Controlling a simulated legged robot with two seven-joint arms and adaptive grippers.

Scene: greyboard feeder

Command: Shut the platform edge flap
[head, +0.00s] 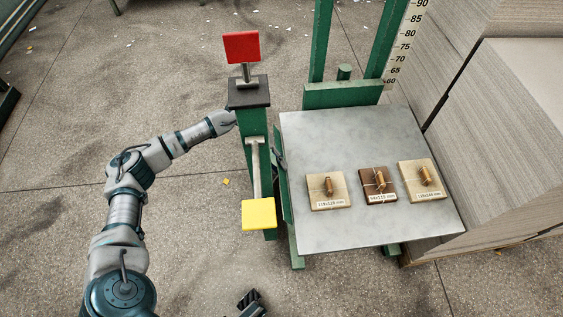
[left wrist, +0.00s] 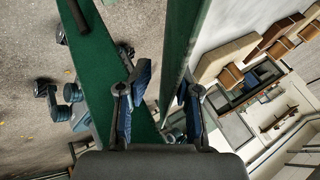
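The platform edge flap (head: 285,200) is a narrow green panel hanging along the left edge of the grey platform (head: 330,135). In the left wrist view the flap (left wrist: 186,45) appears as a long green panel seen nearly edge-on. My left gripper (left wrist: 160,95) is open, with its two blue-padded fingers apart and the flap's edge in line with the gap between them. I cannot tell whether they touch it. In the head view the left arm reaches behind the green post, which hides most of that gripper. My right gripper (head: 251,303) shows only as a dark tip at the bottom edge.
The green post (head: 256,125) carries a red plate (head: 242,47) and a yellow plate (head: 259,214), close beside the left arm. Tall greyboard stacks (head: 500,130) stand at right. The floor at left is open.

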